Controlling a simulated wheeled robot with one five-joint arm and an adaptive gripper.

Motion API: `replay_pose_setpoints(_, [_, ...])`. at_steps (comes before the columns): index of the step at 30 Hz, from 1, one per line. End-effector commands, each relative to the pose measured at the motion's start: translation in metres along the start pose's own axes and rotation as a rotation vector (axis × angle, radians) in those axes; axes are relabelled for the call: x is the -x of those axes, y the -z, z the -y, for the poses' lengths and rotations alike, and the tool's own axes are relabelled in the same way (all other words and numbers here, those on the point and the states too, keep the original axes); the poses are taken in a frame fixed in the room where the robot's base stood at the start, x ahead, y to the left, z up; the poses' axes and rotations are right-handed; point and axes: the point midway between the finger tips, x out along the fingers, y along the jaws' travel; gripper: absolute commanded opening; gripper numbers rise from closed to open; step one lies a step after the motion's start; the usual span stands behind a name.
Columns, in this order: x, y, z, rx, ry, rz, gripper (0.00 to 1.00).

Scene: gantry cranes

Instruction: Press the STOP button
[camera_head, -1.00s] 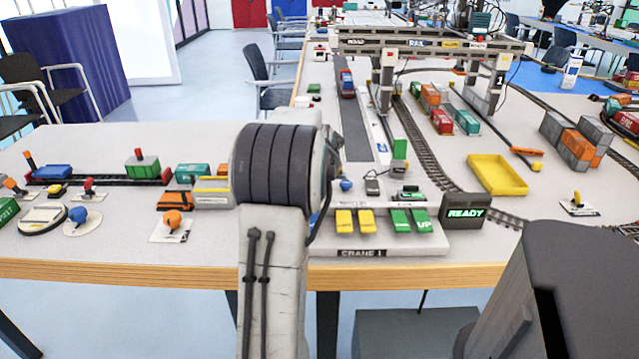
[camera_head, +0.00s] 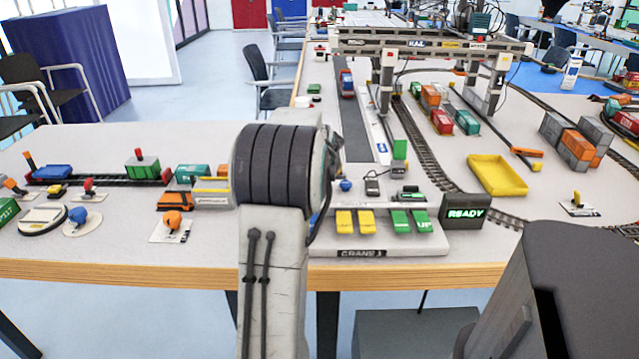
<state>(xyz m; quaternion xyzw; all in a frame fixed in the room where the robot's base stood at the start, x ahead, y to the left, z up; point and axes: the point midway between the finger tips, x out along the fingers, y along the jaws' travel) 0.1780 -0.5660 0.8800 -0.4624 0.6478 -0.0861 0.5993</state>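The crane control panel (camera_head: 405,246) stands at the table's front edge, with the label CRANE 1 on its front. It carries two yellow buttons (camera_head: 355,222) and two green buttons (camera_head: 411,221); one green button reads UP. A dark display (camera_head: 465,211) at its right end shows READY in green. No button with the word STOP is legible in this view. My arm stands upright in front of the panel's left end and hides part of the table there. My gripper does not show clearly; it is hidden behind or beyond my arm.
The grey gantry crane (camera_head: 430,45) spans the track behind the panel. A yellow tray (camera_head: 496,175) and stacked containers (camera_head: 577,141) lie to the right. Small levers, such as an orange knob (camera_head: 172,219), and model wagons (camera_head: 143,166) lie to the left. The wooden table edge (camera_head: 130,271) runs across the front.

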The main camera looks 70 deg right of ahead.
Motion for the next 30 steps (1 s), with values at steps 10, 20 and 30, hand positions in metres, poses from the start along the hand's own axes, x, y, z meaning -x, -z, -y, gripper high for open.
replay_pose_setpoints(10, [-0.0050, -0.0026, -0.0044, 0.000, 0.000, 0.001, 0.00])
replay_pose_setpoints(20, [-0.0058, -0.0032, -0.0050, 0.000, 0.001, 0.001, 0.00])
replay_pose_setpoints(30, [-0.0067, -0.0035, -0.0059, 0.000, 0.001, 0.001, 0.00])
